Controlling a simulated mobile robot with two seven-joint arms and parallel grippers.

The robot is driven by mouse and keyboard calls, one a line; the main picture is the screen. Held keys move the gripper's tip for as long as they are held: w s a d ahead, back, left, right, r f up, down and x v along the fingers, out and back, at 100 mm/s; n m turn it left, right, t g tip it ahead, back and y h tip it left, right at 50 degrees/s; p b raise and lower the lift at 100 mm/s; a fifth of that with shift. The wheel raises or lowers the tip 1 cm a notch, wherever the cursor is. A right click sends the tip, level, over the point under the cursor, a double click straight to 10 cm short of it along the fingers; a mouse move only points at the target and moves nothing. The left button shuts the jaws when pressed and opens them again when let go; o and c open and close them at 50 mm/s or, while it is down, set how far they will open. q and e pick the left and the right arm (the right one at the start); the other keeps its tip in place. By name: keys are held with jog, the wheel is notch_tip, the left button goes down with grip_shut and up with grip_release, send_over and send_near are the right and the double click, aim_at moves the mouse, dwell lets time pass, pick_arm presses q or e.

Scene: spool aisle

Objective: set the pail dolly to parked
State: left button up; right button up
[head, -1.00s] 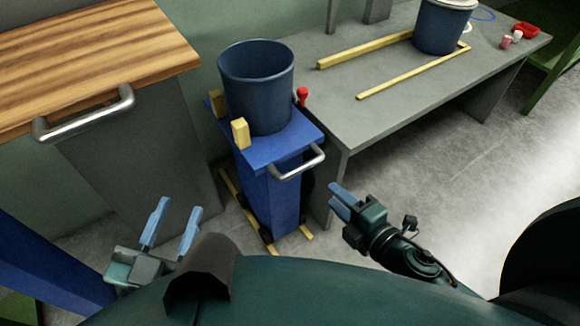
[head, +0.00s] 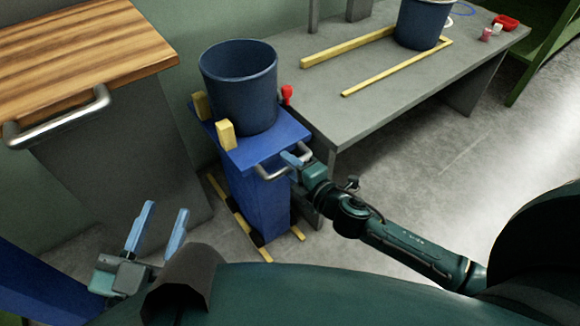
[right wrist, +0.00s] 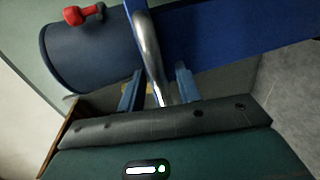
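The pail dolly (head: 255,190) is a blue wheeled stand with yellow blocks on top, carrying a dark blue pail (head: 238,90). It stands between a wood-topped cabinet and a grey bench, with yellow strips on the floor beside it. Its silver handle (head: 270,174) faces me. My right gripper (head: 291,160) is at this handle. In the right wrist view, the handle (right wrist: 149,50) passes between the open fingers of the right gripper (right wrist: 158,80), with gaps visible. My left gripper (head: 166,211) is open and empty at lower left, away from the dolly.
The wood-topped cabinet (head: 85,60) with its own silver handle stands left. The grey bench (head: 375,110) on the right carries another pail (head: 420,25), yellow strips and small red items. A red knob (head: 287,94) shows beside the dolly's pail. Floor at right is clear.

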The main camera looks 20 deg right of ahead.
jog(key=shift+w+a, duration=0.1)
jog(key=shift+w, duration=0.05)
grip_shut()
dwell(0.4)
